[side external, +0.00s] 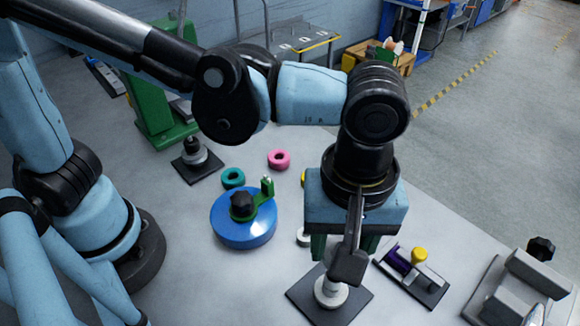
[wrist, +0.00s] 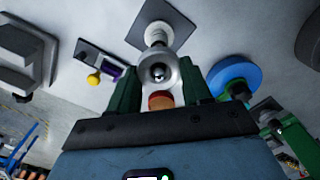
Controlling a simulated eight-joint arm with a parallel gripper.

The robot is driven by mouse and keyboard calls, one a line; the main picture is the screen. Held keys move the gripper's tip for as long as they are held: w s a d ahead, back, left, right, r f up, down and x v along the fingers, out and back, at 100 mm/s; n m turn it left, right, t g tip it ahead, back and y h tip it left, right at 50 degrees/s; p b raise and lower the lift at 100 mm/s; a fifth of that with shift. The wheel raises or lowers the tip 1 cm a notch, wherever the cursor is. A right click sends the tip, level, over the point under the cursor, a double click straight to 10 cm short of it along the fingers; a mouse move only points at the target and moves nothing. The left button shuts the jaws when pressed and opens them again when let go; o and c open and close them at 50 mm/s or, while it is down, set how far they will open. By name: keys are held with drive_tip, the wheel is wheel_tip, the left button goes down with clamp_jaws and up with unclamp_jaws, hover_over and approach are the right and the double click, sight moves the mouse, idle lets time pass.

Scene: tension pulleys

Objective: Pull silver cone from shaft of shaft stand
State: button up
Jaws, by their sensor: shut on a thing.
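The shaft stand has a dark square base (side external: 302,295) and stands upright on the table below my gripper (side external: 342,247). A silver-white stepped part (side external: 330,293) sits low on its shaft; my dark wrist part hides what is above. In the wrist view, the stand's base (wrist: 182,25) is at the top. The silver cone (wrist: 174,76) is between the green fingers of my gripper (wrist: 160,86), with a round shiny end in its middle. The fingers are shut on the cone. Whether the cone still surrounds the shaft cannot be told.
A blue disc (side external: 245,234) with a green crank lies left of my gripper. Teal (side external: 233,177) and pink (side external: 279,159) rings lie behind it. Another stand (side external: 195,157) is farther back. A dark plate (side external: 428,286) with purple and yellow parts and a grey fixture (side external: 520,290) are at the right.

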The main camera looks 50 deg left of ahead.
idle(0.4)
drive_tip(key=shift+r, duration=1.8)
drive_tip(key=shift+r, duration=0.15)
drive_tip(key=shift+r, duration=0.8)
drive_tip(key=shift+r, duration=2)
